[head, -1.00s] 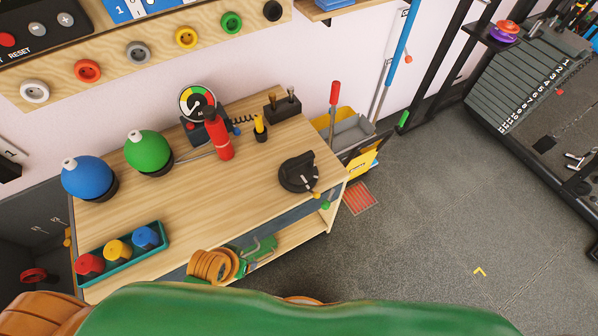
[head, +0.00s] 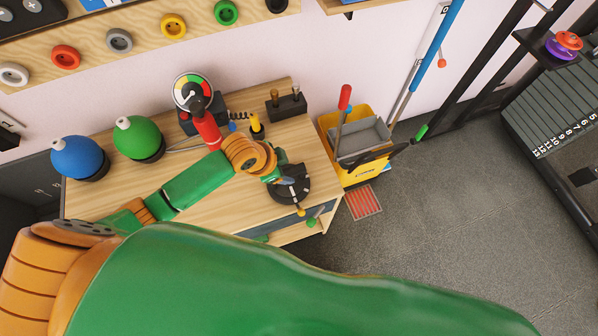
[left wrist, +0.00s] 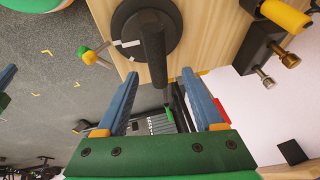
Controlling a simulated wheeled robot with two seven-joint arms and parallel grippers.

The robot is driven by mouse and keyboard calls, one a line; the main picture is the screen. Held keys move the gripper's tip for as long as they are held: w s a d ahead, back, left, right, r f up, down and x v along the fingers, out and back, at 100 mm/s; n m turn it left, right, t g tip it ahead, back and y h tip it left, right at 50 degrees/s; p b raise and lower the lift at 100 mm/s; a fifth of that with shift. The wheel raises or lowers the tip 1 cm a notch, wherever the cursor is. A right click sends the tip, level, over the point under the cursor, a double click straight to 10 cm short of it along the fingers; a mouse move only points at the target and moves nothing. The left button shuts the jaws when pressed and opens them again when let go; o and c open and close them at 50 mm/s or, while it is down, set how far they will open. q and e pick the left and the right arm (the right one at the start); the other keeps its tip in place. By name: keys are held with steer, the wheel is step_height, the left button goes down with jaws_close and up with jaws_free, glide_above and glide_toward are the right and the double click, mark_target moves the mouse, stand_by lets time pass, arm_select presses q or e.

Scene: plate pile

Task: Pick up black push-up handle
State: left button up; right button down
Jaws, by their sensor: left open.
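The black push-up handle (head: 296,192) stands on the wooden bench top near its right end, on a round black base. It also shows in the left wrist view (left wrist: 153,55), where its dark grip points toward the camera. My left gripper (head: 284,177) is over the handle in the head view and partly covers it. In the left wrist view my left gripper (left wrist: 160,76) is open, with one blue finger on each side of the grip's near end. I cannot tell whether either finger touches it. My right gripper is not in view.
A red bottle (head: 207,131), a gauge (head: 190,90) and a black block with knobs (head: 286,105) stand behind the handle. Blue (head: 77,157) and green (head: 138,138) balls sit at left. A yellow bucket (head: 368,170) stands right of the bench.

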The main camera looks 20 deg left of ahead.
mark_target(285, 173)
arm_select(q)
steer(key=f, duration=0.1)
steer(key=f+b, duration=0.1)
steer(key=f, duration=0.1)
steer(key=w+f, duration=0.1)
steer(key=f, duration=0.1)
steer(key=shift+d+f, duration=0.1)
steer(key=shift+w+d+f, duration=0.1)
jaws_close()
stand_by(1.1)
